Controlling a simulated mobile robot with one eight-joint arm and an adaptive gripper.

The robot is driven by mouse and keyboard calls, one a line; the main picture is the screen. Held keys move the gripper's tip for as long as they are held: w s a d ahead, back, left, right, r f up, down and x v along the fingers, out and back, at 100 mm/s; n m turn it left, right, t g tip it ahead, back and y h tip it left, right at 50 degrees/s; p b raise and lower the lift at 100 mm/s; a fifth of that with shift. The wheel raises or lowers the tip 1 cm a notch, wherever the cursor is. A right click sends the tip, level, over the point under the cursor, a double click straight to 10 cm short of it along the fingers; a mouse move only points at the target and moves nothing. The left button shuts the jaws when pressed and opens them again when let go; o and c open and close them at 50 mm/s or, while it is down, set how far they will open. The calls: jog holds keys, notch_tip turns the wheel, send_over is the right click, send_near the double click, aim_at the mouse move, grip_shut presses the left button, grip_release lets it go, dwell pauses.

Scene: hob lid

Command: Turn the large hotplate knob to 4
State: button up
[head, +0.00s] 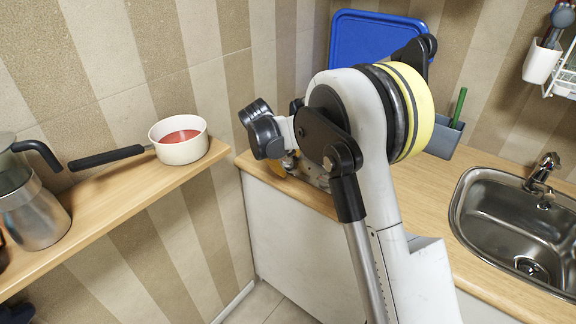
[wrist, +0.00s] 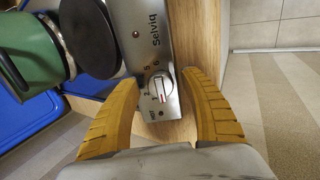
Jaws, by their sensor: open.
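A white, round knob (wrist: 160,87) with a dark reddish mark sits on the steel front panel of the hob (wrist: 135,12) in the wrist view. Printed numbers ring it, with 5 and 6 on its upper side; its exact setting is too small to read. My gripper (wrist: 163,79) is open, its yellow fingers on either side of the knob and apart from it. A dark hotplate (wrist: 90,38) lies to the upper left of the knob.
A green pot (wrist: 30,52) with a black handle stands at the wrist view's left. A saucepan (head: 182,148) and a metal coffee pot (head: 38,212) stand on the left shelf (head: 125,195). A sink (head: 510,225) is at the right. Floor shows right of the counter edge.

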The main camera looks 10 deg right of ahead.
jog(key=shift+c, duration=0.6)
grip_shut()
jog(key=shift+m, duration=0.4)
jog(key=m+p, duration=0.1)
jog(key=m, duration=0.3)
jog(key=shift+a+m, duration=0.1)
jog(key=shift+m, duration=0.2)
jog(key=m+p, duration=0.1)
jog(key=m, duration=0.5)
jog(key=shift+a, duration=0.1)
jog(key=m+p, duration=0.1)
jog(key=m, duration=0.5)
jog(key=shift+a+f+m, duration=0.1)
jog(key=shift+m, duration=0.3)
jog(key=m, duration=0.5)
jog(key=shift+w+m, duration=0.1)
jog(key=shift+m, duration=0.2)
